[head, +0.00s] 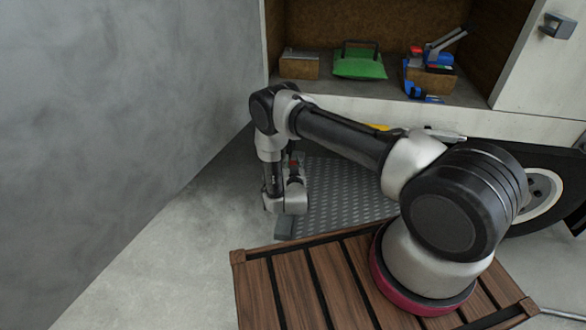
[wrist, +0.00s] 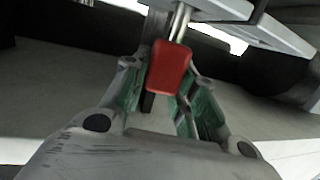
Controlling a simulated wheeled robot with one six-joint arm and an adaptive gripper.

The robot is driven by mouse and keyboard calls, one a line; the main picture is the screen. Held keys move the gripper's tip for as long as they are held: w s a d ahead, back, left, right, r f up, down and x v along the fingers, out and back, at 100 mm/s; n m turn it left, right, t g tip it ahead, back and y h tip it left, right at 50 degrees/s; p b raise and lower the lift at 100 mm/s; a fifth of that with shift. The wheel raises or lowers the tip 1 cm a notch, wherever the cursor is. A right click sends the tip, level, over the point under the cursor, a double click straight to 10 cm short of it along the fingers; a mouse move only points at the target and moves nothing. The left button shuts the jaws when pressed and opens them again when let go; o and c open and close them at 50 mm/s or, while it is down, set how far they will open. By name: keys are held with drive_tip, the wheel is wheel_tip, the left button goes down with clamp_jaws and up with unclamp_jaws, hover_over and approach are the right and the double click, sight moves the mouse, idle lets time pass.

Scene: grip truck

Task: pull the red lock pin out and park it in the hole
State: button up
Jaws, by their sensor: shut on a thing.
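The red lock pin (wrist: 170,66) shows in the wrist view as a red block-shaped handle with a shiny metal shaft rising from it. My gripper (wrist: 176,88) is shut on the red handle, with its green-lined fingers on either side. The shaft reaches up toward a grey metal part (wrist: 215,10) at the top of the wrist view. Where the shaft ends is out of sight, so I cannot tell how far it sits in a hole. In the head view my own arm mostly hides the gripper, low beside the tread plate. No parking hole can be made out.
A ridged metal tread plate (head: 345,190) lies behind my slatted wooden deck (head: 310,285). A grey wall (head: 130,130) stands at left. An open truck locker holds a green bag (head: 359,66) and blue-red tools (head: 438,55). A wheel (head: 541,190) is at right.

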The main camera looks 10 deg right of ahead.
wheel_tip(320, 180, up, 13)
drive_tip(key=shift+f, duration=0.15)
idle(1.0)
idle(0.6)
